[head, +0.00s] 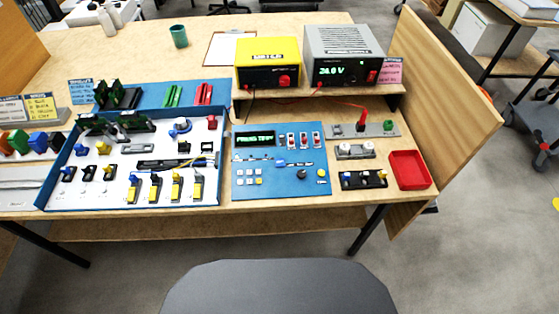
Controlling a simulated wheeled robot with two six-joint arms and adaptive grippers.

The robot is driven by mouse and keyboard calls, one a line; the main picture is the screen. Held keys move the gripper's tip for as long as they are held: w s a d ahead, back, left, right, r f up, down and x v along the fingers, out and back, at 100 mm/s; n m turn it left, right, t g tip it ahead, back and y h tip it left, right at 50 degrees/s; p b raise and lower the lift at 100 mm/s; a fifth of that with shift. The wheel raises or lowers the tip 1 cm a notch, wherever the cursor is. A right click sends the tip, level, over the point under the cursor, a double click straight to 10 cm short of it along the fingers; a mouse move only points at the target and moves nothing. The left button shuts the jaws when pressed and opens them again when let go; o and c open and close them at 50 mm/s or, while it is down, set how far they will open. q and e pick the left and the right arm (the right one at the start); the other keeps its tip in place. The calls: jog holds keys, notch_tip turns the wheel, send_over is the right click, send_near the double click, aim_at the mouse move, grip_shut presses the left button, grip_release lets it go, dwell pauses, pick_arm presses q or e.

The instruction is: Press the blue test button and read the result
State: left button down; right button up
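A blue control panel (248,206) lies near the front edge of the wooden table. Its small green display (254,140) shows text that looks like "PRESS TEST". A blue button (279,163) sits just below and right of the display, with a small white label beside it. To its upper right are several red-and-white rocker switches (304,140). A black knob (301,174) and a yellow round button (321,173) lie lower right. Neither of my grippers is in view, and nothing covers the panel.
Left of the panel is a blue-rimmed white board (120,187) with several components. Behind it stand a yellow unit (268,52) and a grey power supply (325,72) reading about 24.0 V. A red tray (408,170) lies at right by an upright wooden side panel (455,100).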

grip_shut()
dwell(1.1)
